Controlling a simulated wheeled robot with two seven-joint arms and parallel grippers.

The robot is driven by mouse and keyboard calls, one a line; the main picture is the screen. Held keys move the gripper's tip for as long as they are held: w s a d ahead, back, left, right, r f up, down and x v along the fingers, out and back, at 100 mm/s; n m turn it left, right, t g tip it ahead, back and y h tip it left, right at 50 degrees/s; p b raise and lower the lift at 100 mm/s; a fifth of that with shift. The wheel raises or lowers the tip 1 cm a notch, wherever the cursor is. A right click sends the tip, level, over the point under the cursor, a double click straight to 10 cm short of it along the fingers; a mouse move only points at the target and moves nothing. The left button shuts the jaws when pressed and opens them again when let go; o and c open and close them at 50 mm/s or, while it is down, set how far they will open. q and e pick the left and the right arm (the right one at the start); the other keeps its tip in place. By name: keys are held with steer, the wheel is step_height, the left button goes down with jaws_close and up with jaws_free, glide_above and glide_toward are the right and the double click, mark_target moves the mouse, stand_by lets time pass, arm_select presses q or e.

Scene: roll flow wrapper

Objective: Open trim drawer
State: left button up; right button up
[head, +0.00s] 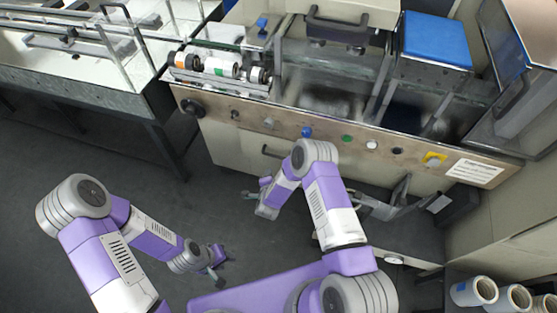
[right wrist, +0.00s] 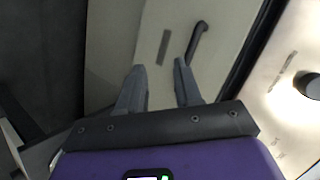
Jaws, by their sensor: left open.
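A beige cabinet front with a dark bar handle (head: 271,152) sits under the wrapper's control panel; I take it for the trim drawer, though no label shows. In the right wrist view, the dark handle (right wrist: 196,42) stands on a pale panel (right wrist: 150,35), beyond the fingertips and slightly right of their middle. The panel looks shut. My right gripper (right wrist: 160,75) is open and empty, its fingers apart and short of the handle. In the head view its arm partly hides the cabinet front. My left gripper (head: 220,266) is open and empty, low over the floor.
The control panel (head: 320,138) with knobs and buttons runs above the cabinet. Brackets and a dark box (head: 452,212) stand at the lower right. White rolls (head: 475,291) stand at the bottom right. A conveyor table (head: 85,75) is at left. The floor (head: 120,165) between is clear.

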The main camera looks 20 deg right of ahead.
mark_target(279, 157)
steer(key=w+d+m+h+b, duration=0.1)
steer(key=w+d+m, duration=0.1)
steer(key=w, duration=0.1)
steer(key=w+d+m+t+h+b, duration=0.1)
steer(key=w+d+m+h, duration=0.1)
steer(key=w, duration=0.1)
steer(key=w+d+f+m+t+h+b, duration=0.1)
steer(key=w+d+m+h+b, duration=0.1)
steer(key=w, duration=0.1)
steer(key=shift+d+m, duration=0.15)
steer(key=shift+m, duration=0.25)
jaws_close()
steer(key=shift+r, duration=0.1)
